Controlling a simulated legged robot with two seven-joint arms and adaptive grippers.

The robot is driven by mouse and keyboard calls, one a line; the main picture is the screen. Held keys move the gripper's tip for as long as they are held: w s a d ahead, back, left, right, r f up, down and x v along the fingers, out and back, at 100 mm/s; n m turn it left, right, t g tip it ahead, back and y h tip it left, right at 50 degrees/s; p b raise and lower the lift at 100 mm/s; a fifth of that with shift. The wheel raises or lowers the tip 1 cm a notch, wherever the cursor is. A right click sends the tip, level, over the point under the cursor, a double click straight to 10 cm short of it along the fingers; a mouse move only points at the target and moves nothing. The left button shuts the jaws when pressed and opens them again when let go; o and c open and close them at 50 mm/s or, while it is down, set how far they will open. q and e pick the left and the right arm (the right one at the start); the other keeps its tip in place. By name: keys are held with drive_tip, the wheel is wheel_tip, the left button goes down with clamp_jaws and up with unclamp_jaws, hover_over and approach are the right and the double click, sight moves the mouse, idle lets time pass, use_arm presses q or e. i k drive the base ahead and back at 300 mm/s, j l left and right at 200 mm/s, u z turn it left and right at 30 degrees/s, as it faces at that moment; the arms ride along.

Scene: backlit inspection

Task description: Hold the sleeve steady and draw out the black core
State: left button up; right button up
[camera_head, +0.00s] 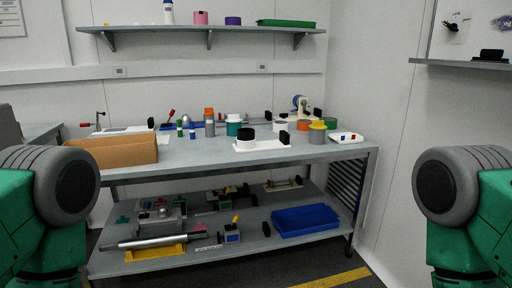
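A black cylinder (246,134), which looks like the core, stands upright near the front middle of the workbench. A white cylindrical sleeve (245,145) surrounds its lower part, and the black top sticks out above. Both are on a white base plate (269,147) with a small upright black part (285,137) at its right end. How deep the core sits is hidden. Neither gripper is in view; only green and grey parts of my two arms show at the left and right edges, well apart from the bench.
On the workbench (200,151), a cardboard box (112,151) stands left, a yellow-topped grey cylinder (317,134) and white tray (346,138) right. Several coloured cylinders stand behind the sleeve. The lower shelf holds a blue bin (305,220). An upper shelf (190,29) overhangs the back.

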sight(246, 138)
drive_tip(key=i+l+u, duration=0.1)
drive_tip(key=i, duration=0.4)
drive_tip(key=i+l+u, duration=0.1)
drive_tip(key=i+l, duration=0.2)
drive_tip(key=i, duration=0.15)
